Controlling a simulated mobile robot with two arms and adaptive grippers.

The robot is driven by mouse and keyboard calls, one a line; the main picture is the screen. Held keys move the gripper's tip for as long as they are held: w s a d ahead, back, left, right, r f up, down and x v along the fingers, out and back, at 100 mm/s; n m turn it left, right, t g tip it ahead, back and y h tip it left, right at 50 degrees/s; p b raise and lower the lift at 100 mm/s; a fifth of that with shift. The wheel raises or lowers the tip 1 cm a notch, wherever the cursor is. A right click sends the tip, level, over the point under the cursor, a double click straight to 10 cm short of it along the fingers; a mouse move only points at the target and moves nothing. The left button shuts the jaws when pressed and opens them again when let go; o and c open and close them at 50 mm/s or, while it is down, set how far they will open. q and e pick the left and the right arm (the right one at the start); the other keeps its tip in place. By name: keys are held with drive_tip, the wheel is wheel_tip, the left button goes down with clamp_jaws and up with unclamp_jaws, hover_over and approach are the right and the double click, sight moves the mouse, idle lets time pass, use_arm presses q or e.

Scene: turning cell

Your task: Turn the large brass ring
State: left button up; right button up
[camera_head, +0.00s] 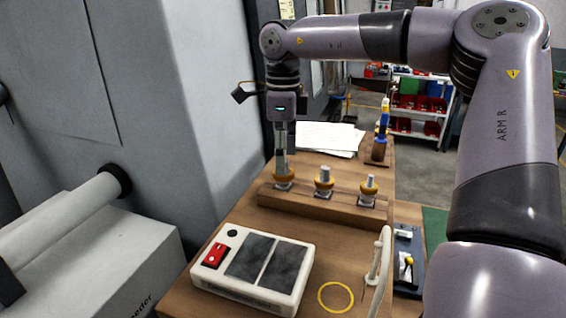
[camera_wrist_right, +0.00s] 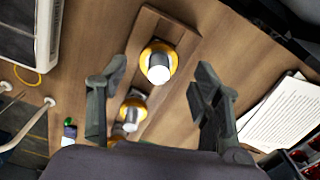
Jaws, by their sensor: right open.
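Three brass-coloured rings sit in a row on a wooden block (camera_head: 320,208), each around a silver metal post. The left ring (camera_head: 284,182) is directly below my right gripper (camera_head: 282,172); the middle ring (camera_head: 324,184) and right ring (camera_head: 368,190) are clear of it. In the right wrist view my right gripper (camera_wrist_right: 160,68) is open, its fingers on either side of the nearest brass ring (camera_wrist_right: 150,56). A second ring (camera_wrist_right: 127,112) shows beyond. Which ring is the largest is unclear. My left gripper is not in view.
A white box with dark panels and a red switch (camera_head: 214,255) stands in front of the block. A thin yellow hoop (camera_head: 335,297) lies near a white stand (camera_head: 381,262). Papers (camera_head: 318,138) lie behind. A grey machine (camera_head: 195,100) rises at left.

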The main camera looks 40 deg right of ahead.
wheel_tip(320, 180, up, 9)
drive_tip(key=shift+r, duration=0.2)
drive_tip(key=shift+f, duration=0.1)
idle(0.5)
